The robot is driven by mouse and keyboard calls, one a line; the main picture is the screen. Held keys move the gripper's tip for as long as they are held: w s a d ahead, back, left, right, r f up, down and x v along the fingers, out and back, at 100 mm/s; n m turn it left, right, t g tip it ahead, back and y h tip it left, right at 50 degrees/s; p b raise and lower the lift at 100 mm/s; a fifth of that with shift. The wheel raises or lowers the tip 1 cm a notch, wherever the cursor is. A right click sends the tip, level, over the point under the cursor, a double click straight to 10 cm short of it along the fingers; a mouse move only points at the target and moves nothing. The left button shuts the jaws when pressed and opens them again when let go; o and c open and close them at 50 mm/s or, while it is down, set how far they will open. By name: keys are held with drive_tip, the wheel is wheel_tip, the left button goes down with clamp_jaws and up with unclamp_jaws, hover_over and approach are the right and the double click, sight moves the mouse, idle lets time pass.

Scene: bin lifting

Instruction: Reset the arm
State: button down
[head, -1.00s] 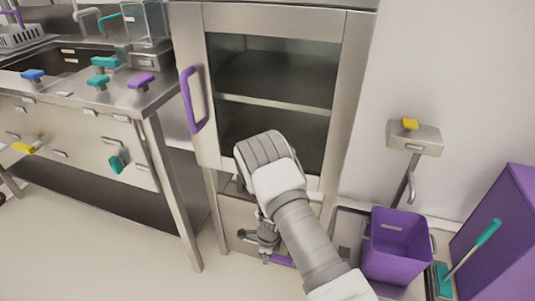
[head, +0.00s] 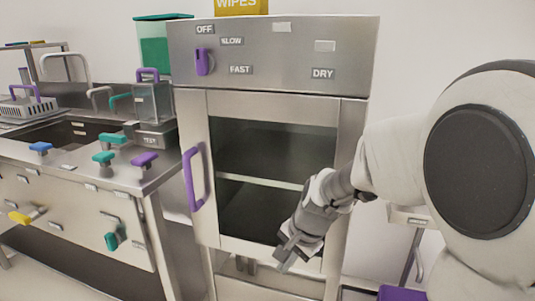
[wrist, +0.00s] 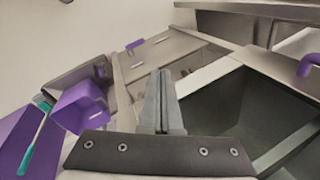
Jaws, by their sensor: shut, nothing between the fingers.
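My gripper (head: 284,257) is in front of the lower part of the steel cabinet (head: 272,103), just below its glass door. In the wrist view my gripper (wrist: 161,76) shows its two fingers pressed together with nothing between them. My arm comes in from the right side of the head view and covers the cabinet's right edge. The cabinet door has a purple handle (head: 194,178) on its left side, and the door appears shut.
A steel counter (head: 128,181) with a sink and coloured knobs stands at left. A purple bin (wrist: 80,107) is beside the cabinet in the wrist view. A yellow WIPES box (head: 240,8) and a teal container (head: 157,45) stand high up at the back.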

drive_tip(key=s+d+r+n+t+h, duration=0.2)
drive_tip(key=s+d+r+n, duration=0.3)
drive_tip(key=s, duration=0.5)
drive_tip(key=s+d+r+n+t+h, duration=0.1)
drive_tip(key=s+d+r+n, duration=0.35)
drive_tip(key=s+r, duration=0.45)
wheel_tip(320, 180, up, 23)
drive_tip(key=p, duration=2.5)
drive_tip(key=shift+s+d+m, duration=0.2)
drive_tip(key=shift+d+m, duration=0.05)
drive_tip(key=shift+m, duration=0.2)
